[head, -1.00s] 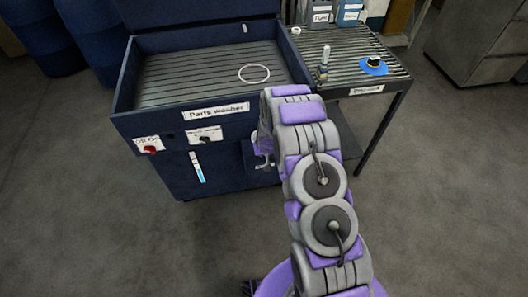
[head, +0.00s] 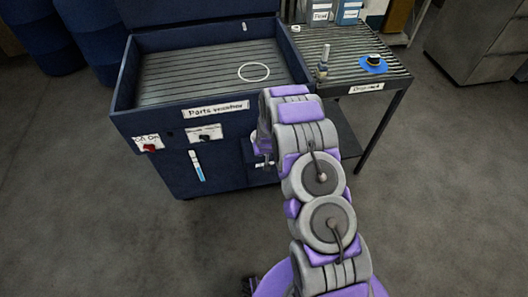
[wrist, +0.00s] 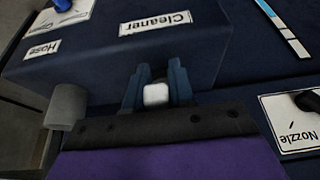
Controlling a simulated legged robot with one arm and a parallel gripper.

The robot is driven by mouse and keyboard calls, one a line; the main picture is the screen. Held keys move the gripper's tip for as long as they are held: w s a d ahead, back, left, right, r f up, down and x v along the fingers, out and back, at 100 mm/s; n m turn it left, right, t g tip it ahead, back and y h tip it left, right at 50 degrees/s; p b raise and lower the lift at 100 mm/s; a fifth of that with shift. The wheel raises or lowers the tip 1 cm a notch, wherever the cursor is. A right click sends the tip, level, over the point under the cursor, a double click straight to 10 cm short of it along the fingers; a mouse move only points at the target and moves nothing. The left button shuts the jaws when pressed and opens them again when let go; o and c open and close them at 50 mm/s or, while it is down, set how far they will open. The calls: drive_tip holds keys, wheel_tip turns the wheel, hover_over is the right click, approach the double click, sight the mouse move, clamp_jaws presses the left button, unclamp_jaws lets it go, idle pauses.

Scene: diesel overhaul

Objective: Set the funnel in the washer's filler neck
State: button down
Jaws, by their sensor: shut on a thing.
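The parts washer (head: 150,125) is a dark blue tub on a cabinet in the head view. My gripper (wrist: 157,88) is low at its right front, mostly hidden behind my arm in the head view. In the wrist view its two dark fingers are shut on a small white block-like piece (wrist: 156,94), in front of a dark blue box (wrist: 110,65) labelled Cleaner and Hose. I cannot tell what the piece belongs to. A blue disc-shaped item with a black top (head: 373,64), possibly the funnel, lies on the slatted rack. I cannot make out the filler neck for certain.
A grey cylindrical stub (wrist: 66,106) is beside the Hose label, left of my fingers. The slatted rack (head: 345,50) also holds a small upright fitting (head: 323,62). A white ring (head: 254,72) lies in the tub. The floor in front is clear.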

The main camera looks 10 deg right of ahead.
drive_tip(key=c, duration=0.9)
unclamp_jaws()
drive_tip(key=p+v, duration=0.3)
drive_tip(key=v, duration=1.4)
drive_tip(key=shift+r+p, duration=0.1)
drive_tip(key=shift+p, duration=0.3)
